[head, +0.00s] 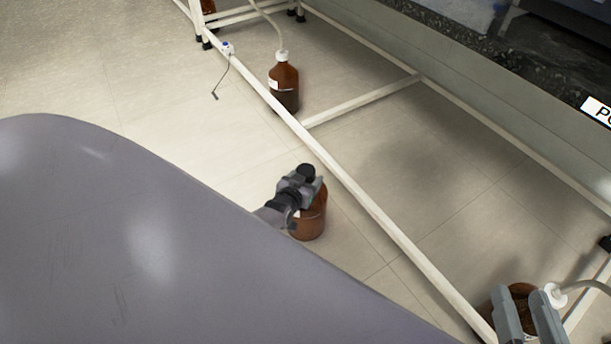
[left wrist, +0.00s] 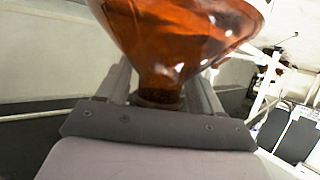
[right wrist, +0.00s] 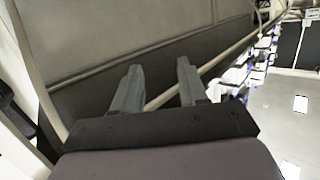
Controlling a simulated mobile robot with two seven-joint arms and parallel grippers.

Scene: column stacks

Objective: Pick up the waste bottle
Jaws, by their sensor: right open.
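A brown glass bottle (head: 310,222) is by the white frame's near rail in the head view, with no tube seen on it. My left gripper (head: 308,183) is at its top, and the gripper covers the neck there. In the left wrist view the amber bottle (left wrist: 175,40) has its neck between the two fingers, which look closed on it. I cannot tell whether its base touches the floor. My right gripper (head: 530,312) is open at the lower right, in front of another brown bottle (head: 522,292). Nothing is between its fingers in the right wrist view (right wrist: 157,85).
A brown bottle with a white cap and tube (head: 285,87) stands inside the white floor frame (head: 365,200). The lower-right bottle has a white cap and tube (head: 556,295) beside it. My grey base fills the lower left. Tiled floor (head: 430,190) within the frame is clear.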

